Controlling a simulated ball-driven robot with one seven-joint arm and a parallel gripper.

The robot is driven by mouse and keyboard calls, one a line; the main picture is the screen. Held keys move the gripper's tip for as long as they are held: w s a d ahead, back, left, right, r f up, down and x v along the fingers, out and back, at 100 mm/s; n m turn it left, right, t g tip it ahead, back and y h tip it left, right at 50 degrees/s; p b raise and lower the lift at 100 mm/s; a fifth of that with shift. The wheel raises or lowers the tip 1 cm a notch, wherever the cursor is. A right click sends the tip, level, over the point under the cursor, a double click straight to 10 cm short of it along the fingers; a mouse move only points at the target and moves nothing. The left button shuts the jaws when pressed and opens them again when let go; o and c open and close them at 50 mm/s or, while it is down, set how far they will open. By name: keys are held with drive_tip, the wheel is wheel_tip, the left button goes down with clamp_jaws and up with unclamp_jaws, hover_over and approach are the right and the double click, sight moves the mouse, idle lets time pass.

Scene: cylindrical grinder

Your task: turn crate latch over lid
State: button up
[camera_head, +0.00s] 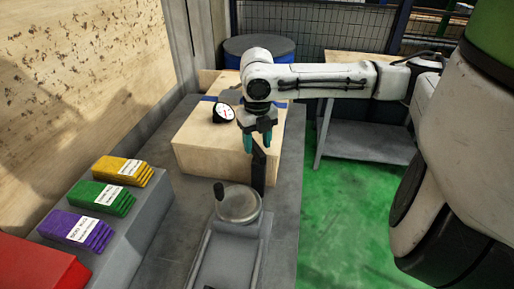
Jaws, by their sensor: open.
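A pale wooden crate (205,145) stands on the grey bench, with a flat, closed-looking top. Nothing is clearly held.
A dial gauge (224,113) sits on the crate. A grey machine part with a round handwheel (238,206) stands in front. Yellow (122,172), green (103,197) and purple (77,229) stacks lie at left. A blue drum (258,49) stands behind. Green floor (350,220) is clear at right.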

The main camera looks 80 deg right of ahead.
drive_tip(key=shift+f, duration=1.35)
drive_tip(key=shift+c, duration=0.2)
clamp_jaws()
